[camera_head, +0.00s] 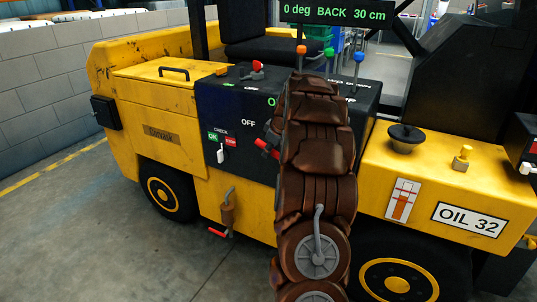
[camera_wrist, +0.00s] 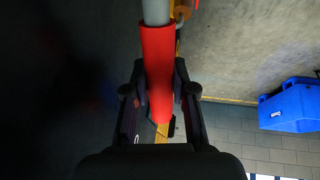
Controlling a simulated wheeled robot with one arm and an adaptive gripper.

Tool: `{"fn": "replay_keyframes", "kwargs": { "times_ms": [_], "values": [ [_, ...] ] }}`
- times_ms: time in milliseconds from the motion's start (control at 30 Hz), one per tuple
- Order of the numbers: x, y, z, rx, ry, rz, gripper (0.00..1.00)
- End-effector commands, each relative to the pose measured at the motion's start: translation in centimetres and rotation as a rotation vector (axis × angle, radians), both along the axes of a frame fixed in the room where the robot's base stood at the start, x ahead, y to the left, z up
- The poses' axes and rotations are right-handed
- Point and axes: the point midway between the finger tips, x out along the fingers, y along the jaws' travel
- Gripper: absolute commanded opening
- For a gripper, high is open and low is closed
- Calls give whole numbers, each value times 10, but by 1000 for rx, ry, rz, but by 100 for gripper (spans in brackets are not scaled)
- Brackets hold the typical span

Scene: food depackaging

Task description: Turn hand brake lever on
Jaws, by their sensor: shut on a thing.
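The lever's red grip (camera_wrist: 158,70) on a grey shaft (camera_wrist: 156,10) runs down the middle of the wrist view. My gripper (camera_wrist: 159,88) is shut on this red grip, with one dark finger on each side of it. In the head view, a red lever grip (camera_head: 266,148) shows at the side of the yellow machine, left of my brown-covered arm. My arm hides most of the gripper and part of the lever there.
The black panel has an OK/STOP check switch (camera_head: 220,154) and coloured knobs on top. A second red handle (camera_head: 217,233) hangs low on the machine's side. A blue bin (camera_wrist: 291,105) stands on the right in the wrist view. The floor at left is clear.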

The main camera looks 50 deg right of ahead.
Motion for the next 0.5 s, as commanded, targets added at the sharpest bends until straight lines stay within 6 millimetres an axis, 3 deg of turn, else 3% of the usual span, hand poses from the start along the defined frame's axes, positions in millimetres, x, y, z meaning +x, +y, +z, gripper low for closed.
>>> {"fn": "replay_keyframes", "kwargs": {
  "times_ms": [500],
  "values": [
    [-26,-7,40,79,-264,0,0]
  ]
}}
